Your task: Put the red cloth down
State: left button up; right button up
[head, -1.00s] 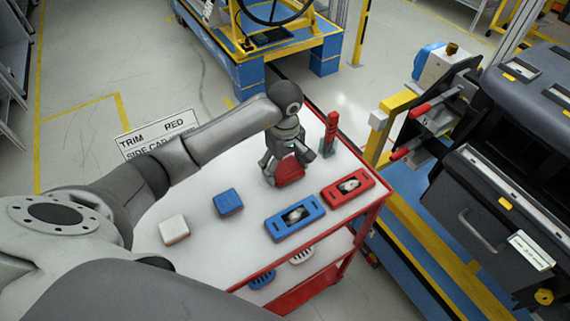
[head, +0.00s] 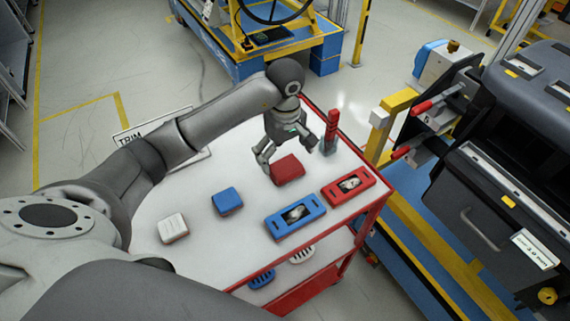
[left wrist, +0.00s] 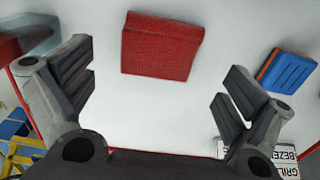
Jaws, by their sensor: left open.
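The red cloth (head: 287,169) is a folded red block lying flat on the white top of the cart (head: 240,180). It also shows in the left wrist view (left wrist: 161,47), at the upper middle and apart from both fingers. My left gripper (head: 290,155) is open and empty just above and behind the cloth; in the left wrist view its fingers (left wrist: 163,95) are spread wide with white surface between them. My right gripper is not in view.
A blue cloth (head: 227,201) and a white cloth (head: 173,229) lie to the left. A blue tray (head: 295,215) and a red tray (head: 348,186) lie in front. A red-handled tool (head: 331,132) stands near the cart's back right edge. The dashboard module (head: 500,190) is at right.

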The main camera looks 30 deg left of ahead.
aim_at(285, 166)
pick_arm(q)
notch_tip(285, 166, up, 8)
jog(key=b, duration=0.1)
dwell(0.7)
